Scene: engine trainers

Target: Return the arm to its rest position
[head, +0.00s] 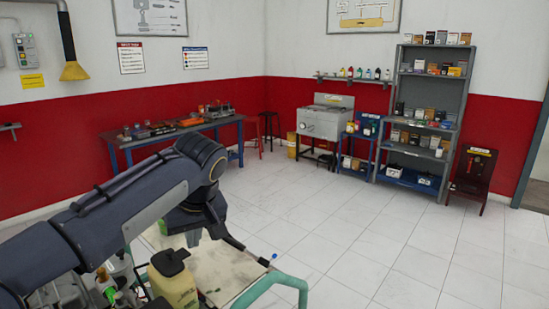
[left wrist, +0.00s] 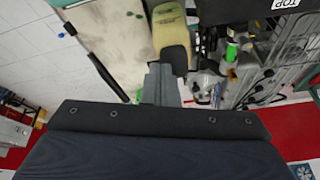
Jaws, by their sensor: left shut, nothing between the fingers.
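My left arm comes in from the left in the head view and bends down at the elbow. In the left wrist view the shut gripper (left wrist: 161,82) points towards a yellowish jug (left wrist: 167,28) with a dark cap. The jug also shows in the head view (head: 176,287), left of the gripper. Whether the gripper touches anything is unclear. My right gripper is not in view.
The trolley has a green tubular handle (head: 275,284) close to the gripper. Bottles and a wire rack (left wrist: 285,60) crowd the area beside the jug. A blue workbench (head: 170,130) and grey shelves (head: 468,75) stand at the walls. The tiled floor to the right is clear.

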